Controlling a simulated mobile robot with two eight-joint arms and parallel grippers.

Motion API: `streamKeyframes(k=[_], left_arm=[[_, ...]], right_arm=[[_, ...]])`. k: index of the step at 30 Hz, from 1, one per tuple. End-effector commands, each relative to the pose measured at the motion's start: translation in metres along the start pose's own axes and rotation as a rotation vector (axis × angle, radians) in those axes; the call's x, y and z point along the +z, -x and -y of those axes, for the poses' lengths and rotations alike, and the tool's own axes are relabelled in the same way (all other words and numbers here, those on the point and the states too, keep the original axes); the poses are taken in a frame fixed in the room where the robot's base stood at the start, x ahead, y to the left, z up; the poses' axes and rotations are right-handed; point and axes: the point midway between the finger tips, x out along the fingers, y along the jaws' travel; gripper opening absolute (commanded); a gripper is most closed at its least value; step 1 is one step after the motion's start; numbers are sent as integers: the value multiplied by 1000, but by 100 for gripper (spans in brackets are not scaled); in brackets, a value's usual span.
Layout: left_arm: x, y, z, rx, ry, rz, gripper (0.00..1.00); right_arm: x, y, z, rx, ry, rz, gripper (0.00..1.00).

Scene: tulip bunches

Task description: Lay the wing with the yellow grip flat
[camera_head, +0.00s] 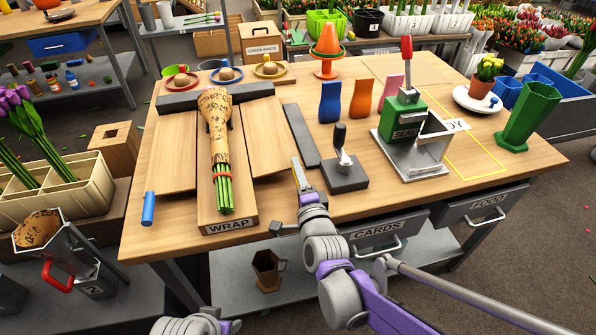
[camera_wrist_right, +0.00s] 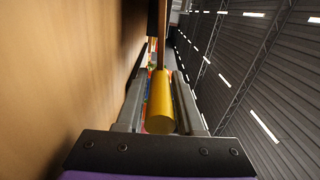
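The wrap stand (camera_head: 228,223) is on the table with a paper-wrapped tulip bunch (camera_head: 216,125) lying along its middle board. The wooden right wing (camera_head: 266,140) spreads to the right of the bunch; its exact tilt is hard to judge. Its yellow grip (camera_wrist_right: 160,106) shows in the right wrist view, between the two fingers. My right gripper (camera_head: 299,176) is at the wing's front right corner. Its fingers (camera_wrist_right: 160,92) look open around the grip, with thin gaps beside it. In the head view the gripper hides the grip. My left gripper is out of view.
The left wing has a blue grip (camera_head: 148,209). A dark bar (camera_head: 301,135) and a black-handled tool (camera_head: 344,168) stand close to the right of my right gripper. A green seal press (camera_head: 405,125) is farther right. Bare table lies in front of the tool.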

Motion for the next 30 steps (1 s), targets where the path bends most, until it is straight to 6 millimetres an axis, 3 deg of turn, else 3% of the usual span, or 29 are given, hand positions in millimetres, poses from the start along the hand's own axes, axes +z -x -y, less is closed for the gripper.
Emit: streamKeyframes(k=[1,3,14,30], left_arm=[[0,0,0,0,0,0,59],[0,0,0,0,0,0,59],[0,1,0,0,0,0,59],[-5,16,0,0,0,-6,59]], right_arm=[[0,0,0,0,0,0,48],[0,0,0,0,0,0,59],[0,5,1,-1,-1,-1,59],[0,97,1,-1,0,0,59]])
